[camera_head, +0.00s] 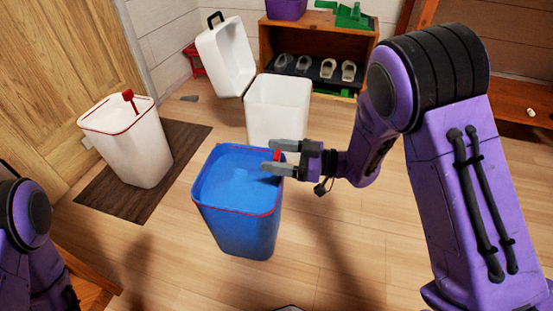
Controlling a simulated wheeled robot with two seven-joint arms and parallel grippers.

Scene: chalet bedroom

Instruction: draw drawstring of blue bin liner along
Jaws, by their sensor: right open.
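The blue bin liner (238,180) lines a bin standing on the wooden floor in the middle of the head view. Its red drawstring (238,211) runs as a thin line around the rim. My right gripper (270,156) is at the liner's right rear rim, coming from the right. Its two fingers are apart, with a small red piece, seemingly part of the drawstring, showing between them. I cannot tell whether the fingers touch it. My left arm shows only as links at the lower left; its gripper is out of view.
A white-lined bin (137,150) with a red drawstring and raised red tab stands on a dark mat (103,189) at left. An open white bin (279,103) stands just behind the blue one. A low shelf (306,44) holds slippers. Floor in front is clear.

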